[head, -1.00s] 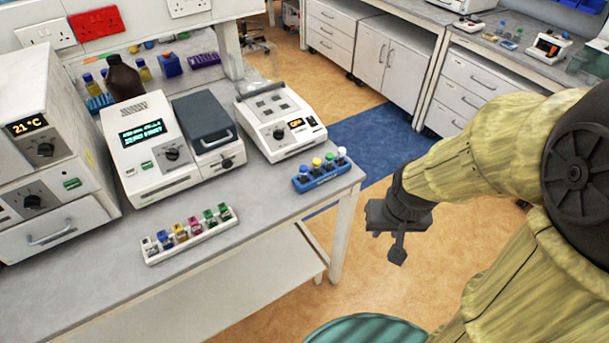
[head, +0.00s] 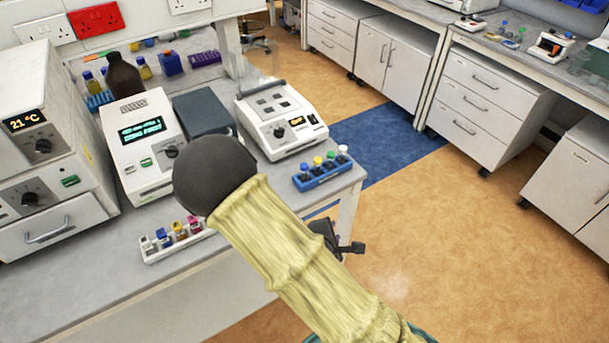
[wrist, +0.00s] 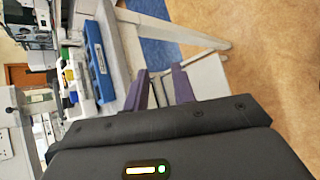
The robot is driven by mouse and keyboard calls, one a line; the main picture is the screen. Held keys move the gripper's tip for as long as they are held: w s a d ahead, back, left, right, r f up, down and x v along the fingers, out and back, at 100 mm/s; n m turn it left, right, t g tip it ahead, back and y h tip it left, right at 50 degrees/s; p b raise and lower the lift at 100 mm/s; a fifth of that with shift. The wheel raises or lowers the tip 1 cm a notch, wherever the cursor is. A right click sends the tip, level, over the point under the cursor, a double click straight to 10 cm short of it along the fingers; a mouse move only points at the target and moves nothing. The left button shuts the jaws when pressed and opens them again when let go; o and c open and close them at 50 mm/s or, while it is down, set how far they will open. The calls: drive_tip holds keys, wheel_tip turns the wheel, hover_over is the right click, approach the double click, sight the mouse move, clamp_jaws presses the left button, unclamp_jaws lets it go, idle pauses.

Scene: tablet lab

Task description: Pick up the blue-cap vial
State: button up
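A blue rack (head: 325,177) holds a row of vials near the right end of the bench; the blue-cap vial (head: 304,169) is at its left end, beside yellow, green and white caps. The rack (wrist: 97,60) shows sideways in the wrist view, with the blue cap (wrist: 73,97) lowest in the row. A white rack (head: 180,246) also holds a blue-topped vial (head: 163,237). My gripper (wrist: 160,88) is open and empty, its two fingers apart, to the right of the blue rack in the wrist view. In the head view it is partly hidden behind my arm.
A white hotplate-like device (head: 280,122) stands behind the blue rack, and a device with a lit display (head: 141,145) stands left of it. My arm hides the right part of the white rack. Open floor (head: 430,240) lies right of the bench.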

drive_tip(key=a+r+n+t+y, duration=0.3)
drive_tip(key=a+r+n+t, duration=0.2)
drive_tip(key=n, duration=1)
drive_tip(key=a+t, duration=0.2)
drive_tip(key=t, duration=0.1)
drive_tip(key=shift+a+r+n+y, duration=0.3)
drive_tip(key=shift+a+y, duration=0.05)
drive_tip(key=shift+y, duration=0.05)
drive_tip(key=shift+w+f+b, duration=0.1)
drive_tip(key=shift+w+b, duration=0.05)
drive_tip(key=shift+b, duration=0.35)
drive_tip(key=b, duration=0.5)
approach(304, 172)
drive_tip(key=w, duration=0.5)
drive_tip(key=shift+w+d, duration=0.1)
drive_tip(key=shift+w, duration=0.45)
